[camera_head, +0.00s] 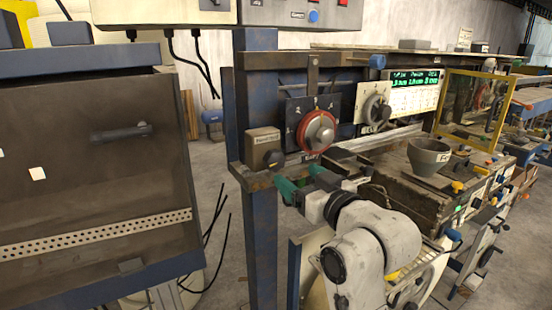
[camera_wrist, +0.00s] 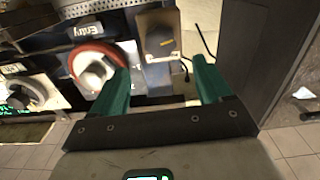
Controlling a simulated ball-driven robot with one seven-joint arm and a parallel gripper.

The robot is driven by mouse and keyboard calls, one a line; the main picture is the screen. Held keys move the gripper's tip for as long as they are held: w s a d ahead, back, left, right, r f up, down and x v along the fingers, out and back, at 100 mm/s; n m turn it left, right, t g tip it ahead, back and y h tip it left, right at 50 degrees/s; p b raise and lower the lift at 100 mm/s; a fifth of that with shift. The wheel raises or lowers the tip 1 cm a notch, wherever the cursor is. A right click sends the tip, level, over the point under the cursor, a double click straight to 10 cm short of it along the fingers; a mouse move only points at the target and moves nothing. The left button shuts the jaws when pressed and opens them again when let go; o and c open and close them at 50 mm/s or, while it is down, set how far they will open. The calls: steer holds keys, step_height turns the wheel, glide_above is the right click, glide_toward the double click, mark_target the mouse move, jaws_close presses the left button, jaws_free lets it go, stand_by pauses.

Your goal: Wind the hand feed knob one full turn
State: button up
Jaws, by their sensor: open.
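A beige box on the blue frame carries a dark round knob (camera_head: 272,158) with a yellowish mark, which I take to be the hand feed knob; the small label above it is hard to read. In the wrist view the dark knob (camera_wrist: 160,42) lies ahead of the gap between my fingers. My gripper (camera_head: 303,178) has two green fingers spread apart with nothing between them. In the head view it is just below and right of the knob. In the wrist view my gripper (camera_wrist: 161,68) appears apart from the knob, though the exact distance is unclear.
A red-rimmed handwheel (camera_head: 318,132) on a dark plate stands right of the knob, close to my fingers. Further right are a grey dial (camera_head: 376,107), a green-lit display (camera_head: 414,78) and a grey cup (camera_head: 429,156). A dark cabinet (camera_head: 95,150) stands left.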

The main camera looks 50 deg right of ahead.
mark_target(277, 163)
steer(key=p+x, duration=0.1)
steer(key=x, duration=0.9)
steer(key=shift+w+f+p, duration=0.15)
steer(key=shift+f+p, duration=0.05)
steer(key=shift+p, duration=0.1)
steer(key=shift+c, duration=0.4)
steer(key=c, duration=0.9)
steer(key=shift+c, duration=0.2)
steer(key=shift+m, duration=0.3)
